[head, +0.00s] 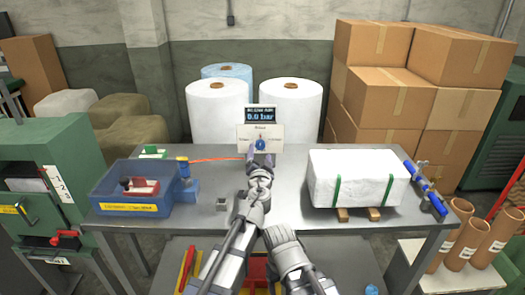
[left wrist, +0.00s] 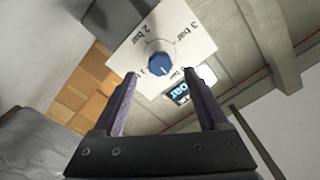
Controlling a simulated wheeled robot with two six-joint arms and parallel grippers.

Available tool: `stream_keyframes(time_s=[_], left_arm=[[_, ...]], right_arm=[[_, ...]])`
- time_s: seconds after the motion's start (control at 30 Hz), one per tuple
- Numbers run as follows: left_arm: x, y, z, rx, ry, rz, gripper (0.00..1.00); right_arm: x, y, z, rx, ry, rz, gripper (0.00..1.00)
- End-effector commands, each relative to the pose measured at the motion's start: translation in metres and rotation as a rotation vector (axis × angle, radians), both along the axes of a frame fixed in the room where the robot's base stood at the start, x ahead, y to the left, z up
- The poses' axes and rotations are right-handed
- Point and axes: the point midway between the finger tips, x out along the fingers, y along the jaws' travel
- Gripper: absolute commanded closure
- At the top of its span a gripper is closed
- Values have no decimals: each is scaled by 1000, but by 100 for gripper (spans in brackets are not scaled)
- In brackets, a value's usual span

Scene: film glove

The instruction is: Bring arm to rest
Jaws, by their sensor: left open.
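My left gripper (head: 261,155) is at the middle of the table's back, in front of a white dial plate (head: 246,133) with a blue knob (head: 261,143). In the left wrist view the left gripper (left wrist: 158,76) is open, with a dark finger on each side and nothing between them. The blue knob (left wrist: 160,63) lies just beyond the fingertips, apart from them as far as I can tell. The dial plate (left wrist: 190,30) carries bar markings. A display (head: 261,116) above it reads 0.0 bar.
The grey table (head: 285,190) holds a blue bin (head: 105,190) at left and a white wrapped block (head: 355,178) with green straps at right. A blue tool (head: 425,188) lies at the right edge. White rolls (head: 215,110) and cardboard boxes (head: 378,105) stand behind.

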Motion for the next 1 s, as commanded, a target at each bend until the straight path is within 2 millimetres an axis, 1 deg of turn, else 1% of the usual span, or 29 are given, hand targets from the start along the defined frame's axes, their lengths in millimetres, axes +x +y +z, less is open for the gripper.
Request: stream_keyframes(time_s=[0.03,0.1,0.43,0.47,0.73,0.83,0.97,1.0], left_arm=[[-8,2,0,0,0,0,24],[-11,3,0,0,0,1,24],[-11,2,2,0,0,1,24],[-11,2,5,0,0,1,24],[-11,2,54,0,0,1,24],[-11,2,67,0,0,1,24],[-11,2,80,0,0,1,24],[-11,2,81,0,0,1,24]], right_arm=[[0,0,0,0,0,0,26],[0,0,0,0,0,0,26],[0,0,2,0,0,0,26],[0,0,5,0,0,0,26],[0,0,54,0,0,0,26],[0,0,67,0,0,0,26],[0,0,80,0,0,0,26],[0,0,81,0,0,0,26]])
